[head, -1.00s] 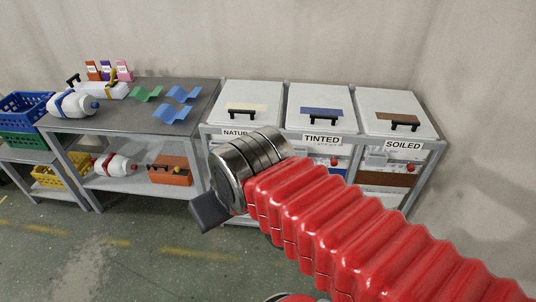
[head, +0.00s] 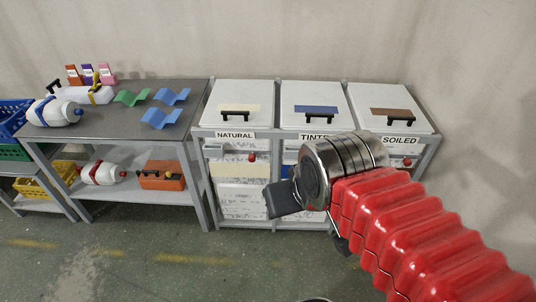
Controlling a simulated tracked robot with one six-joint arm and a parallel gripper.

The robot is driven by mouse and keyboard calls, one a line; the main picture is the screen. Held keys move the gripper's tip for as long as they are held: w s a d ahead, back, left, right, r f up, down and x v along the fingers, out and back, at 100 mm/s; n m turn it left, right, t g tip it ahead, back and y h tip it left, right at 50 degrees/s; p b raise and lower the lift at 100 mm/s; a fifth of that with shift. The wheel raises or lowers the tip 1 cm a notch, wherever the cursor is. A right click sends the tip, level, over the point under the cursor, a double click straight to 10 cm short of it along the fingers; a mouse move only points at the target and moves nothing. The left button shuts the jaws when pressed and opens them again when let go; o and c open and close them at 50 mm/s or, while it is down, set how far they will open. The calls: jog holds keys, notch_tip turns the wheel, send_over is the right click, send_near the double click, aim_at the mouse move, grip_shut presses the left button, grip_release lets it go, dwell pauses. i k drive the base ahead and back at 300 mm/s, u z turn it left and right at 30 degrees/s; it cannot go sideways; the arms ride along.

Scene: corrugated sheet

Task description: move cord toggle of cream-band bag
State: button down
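The cream-band bag (head: 225,171) is in the left bay of the bin stand, under the NATURAL label, with a pale cream strip across its printed white front. A small red piece (head: 252,157), which looks like its cord toggle, shows at the bag's upper right. My gripper (head: 282,201) is in front of the stand, below and right of this toggle in the picture, with a visible gap between them. Only a dark grey finger part shows beyond the silver wrist. I cannot tell whether the gripper is open or shut. My arm hides much of the TINTED bay.
Three lidded bins have NATURAL (head: 235,134), TINTED and SOILED labels. A grey table (head: 120,119) on the left bears wavy green and blue sheets and a white bottle. An orange toolbox (head: 163,180) sits on its lower shelf. Floor is open in front.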

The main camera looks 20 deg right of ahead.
aim_at(251, 159)
jog(key=z, duration=0.1)
jog(key=i, duration=1)
jog(key=z, duration=0.05)
jog(key=k, duration=0.65)
